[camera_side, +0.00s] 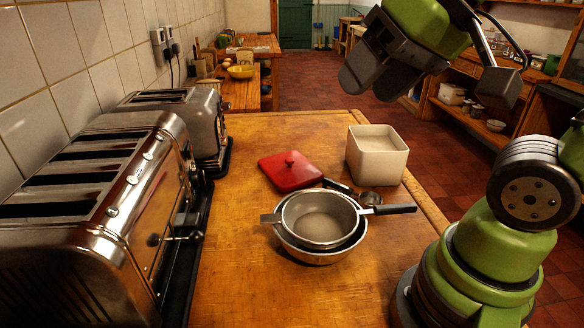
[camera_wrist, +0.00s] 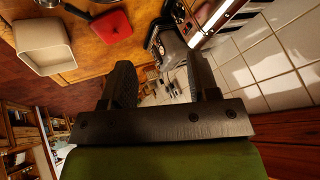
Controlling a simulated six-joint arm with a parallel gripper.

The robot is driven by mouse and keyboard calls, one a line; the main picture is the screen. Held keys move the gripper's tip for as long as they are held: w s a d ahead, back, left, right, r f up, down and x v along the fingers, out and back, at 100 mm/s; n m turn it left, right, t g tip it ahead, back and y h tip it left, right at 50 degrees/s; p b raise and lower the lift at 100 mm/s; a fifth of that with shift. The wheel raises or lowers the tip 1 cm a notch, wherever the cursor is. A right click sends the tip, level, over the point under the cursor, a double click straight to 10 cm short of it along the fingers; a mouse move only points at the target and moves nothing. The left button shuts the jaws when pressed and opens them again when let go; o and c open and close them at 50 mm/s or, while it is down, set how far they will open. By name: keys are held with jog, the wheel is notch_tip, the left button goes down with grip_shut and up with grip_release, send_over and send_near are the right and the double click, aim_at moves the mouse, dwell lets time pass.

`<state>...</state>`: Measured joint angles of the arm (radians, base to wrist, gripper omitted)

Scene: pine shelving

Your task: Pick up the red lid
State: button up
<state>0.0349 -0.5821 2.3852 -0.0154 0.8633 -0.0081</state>
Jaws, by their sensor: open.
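A white square container (camera_side: 377,155) stands right of the lid. Nested pans (camera_side: 320,220) with handles sit in front of it. A large chrome toaster (camera_side: 100,200) and a smaller one (camera_side: 190,120) line the left wall. The worktop behind the lid is clear.

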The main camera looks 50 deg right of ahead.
jog(key=w+d+h, duration=0.1)
jog(key=w+d, duration=0.3)
jog(key=w, duration=0.6)
jog(key=g+h, duration=0.2)
jog(key=g, duration=0.1)
send_over(290, 159)
jog(key=s+a, duration=0.1)
jog(key=s, duration=0.1)
notch_tip(290, 159, down, 25)
jog(key=shift+s+a+r, duration=0.1)
jog(key=shift+a+r, duration=0.05)
jog(key=shift+r, duration=0.05)
jog(key=shift+x, duration=2.9)
jog(key=c, duration=1)
